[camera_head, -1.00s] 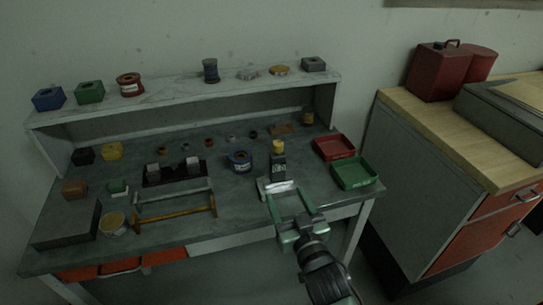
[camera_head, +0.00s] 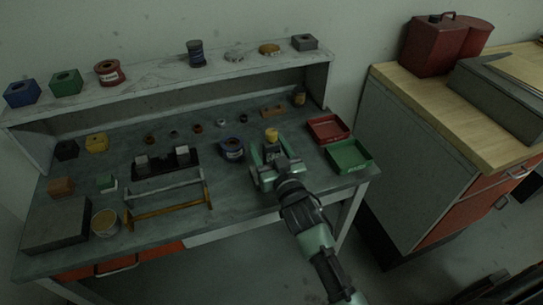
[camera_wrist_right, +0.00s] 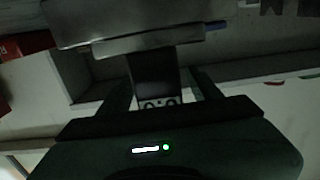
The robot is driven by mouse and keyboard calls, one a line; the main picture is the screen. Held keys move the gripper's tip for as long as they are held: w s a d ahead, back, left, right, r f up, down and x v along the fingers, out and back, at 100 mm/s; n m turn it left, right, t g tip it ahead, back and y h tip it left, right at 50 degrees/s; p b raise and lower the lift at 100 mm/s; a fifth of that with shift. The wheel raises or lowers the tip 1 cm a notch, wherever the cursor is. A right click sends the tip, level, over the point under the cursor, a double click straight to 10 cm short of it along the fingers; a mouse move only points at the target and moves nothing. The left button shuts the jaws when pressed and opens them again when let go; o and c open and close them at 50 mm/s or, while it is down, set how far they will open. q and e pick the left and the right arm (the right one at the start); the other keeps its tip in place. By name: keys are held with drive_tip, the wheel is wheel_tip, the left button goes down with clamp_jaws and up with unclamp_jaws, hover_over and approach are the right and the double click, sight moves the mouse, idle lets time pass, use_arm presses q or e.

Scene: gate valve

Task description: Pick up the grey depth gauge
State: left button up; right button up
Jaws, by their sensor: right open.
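The grey depth gauge shows in the right wrist view as a wide grey bar (camera_wrist_right: 150,42) with a dark upright body (camera_wrist_right: 155,78) joined to it. The fingers of my right gripper (camera_wrist_right: 162,90) stand apart on either side of the dark body, with gaps visible. In the head view my right gripper (camera_head: 271,154) is over the gauge's place at the front right of the bench and hides most of it. A yellow piece (camera_head: 271,134) shows just beyond the fingers; I cannot tell whether it belongs to the gauge. My left gripper is not in view.
A blue-rimmed spool (camera_head: 232,149) stands close left of the gripper. A red tray (camera_head: 328,129) and green tray (camera_head: 349,157) lie to the right. An orange-and-grey rack (camera_head: 168,210) stands farther left. A raised shelf (camera_head: 150,92) runs along the back.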

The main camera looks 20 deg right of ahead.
drive_tip(key=c, duration=1.3)
drive_tip(key=shift+r, duration=0.1)
clamp_jaws()
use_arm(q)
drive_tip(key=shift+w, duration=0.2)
